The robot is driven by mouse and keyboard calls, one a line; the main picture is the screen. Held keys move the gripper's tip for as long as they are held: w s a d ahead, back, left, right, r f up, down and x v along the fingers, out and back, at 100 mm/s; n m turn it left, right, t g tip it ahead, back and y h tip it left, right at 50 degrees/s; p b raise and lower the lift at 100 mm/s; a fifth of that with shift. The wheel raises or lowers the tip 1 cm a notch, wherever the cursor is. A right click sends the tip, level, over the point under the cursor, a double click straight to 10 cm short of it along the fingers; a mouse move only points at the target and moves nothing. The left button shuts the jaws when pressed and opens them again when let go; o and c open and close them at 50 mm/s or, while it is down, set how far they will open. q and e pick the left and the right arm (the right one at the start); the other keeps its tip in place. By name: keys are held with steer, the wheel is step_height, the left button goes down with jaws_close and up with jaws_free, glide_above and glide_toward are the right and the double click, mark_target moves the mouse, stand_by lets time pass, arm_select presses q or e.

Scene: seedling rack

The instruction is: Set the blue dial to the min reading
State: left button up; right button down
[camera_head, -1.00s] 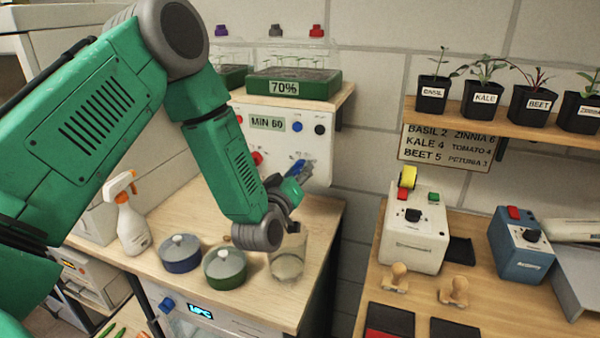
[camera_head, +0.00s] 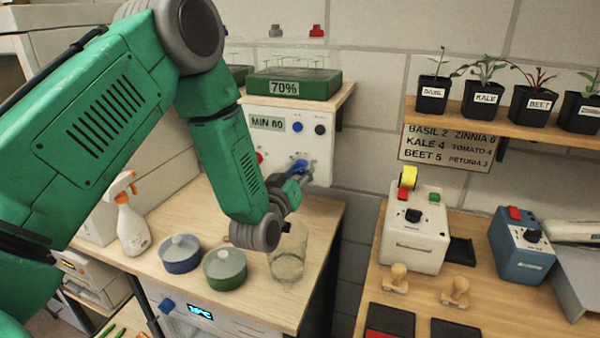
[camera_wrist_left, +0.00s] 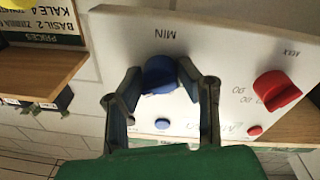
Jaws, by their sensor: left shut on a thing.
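The blue dial (camera_head: 299,167) is on the white wall panel (camera_head: 318,147) under the shelf. In the left wrist view the blue dial (camera_wrist_left: 160,75) sits between the two fingers, with the MIN mark (camera_wrist_left: 166,34) printed beside it. My left gripper (camera_head: 297,174) is shut on the dial; it also shows in the left wrist view (camera_wrist_left: 160,90). The fingers hide parts of the dial's sides, and I cannot tell exactly where its pointer stands. My right gripper is not in view.
A red dial (camera_wrist_left: 277,90) with a MAX mark is beside the blue one. A glass beaker (camera_head: 289,262), a green pot (camera_head: 225,270), a blue pot (camera_head: 180,254) and a spray bottle (camera_head: 131,225) stand on the bench below my arm.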

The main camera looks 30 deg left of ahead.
arm_select(q)
steer(key=o, duration=1.1)
steer(key=shift+s+f, duration=0.1)
steer(key=shift+f, duration=0.2)
steer(key=shift+a, duration=0.1)
steer(key=shift+r, duration=0.1)
steer(key=shift+s, duration=0.3)
steer(key=v, duration=1.1)
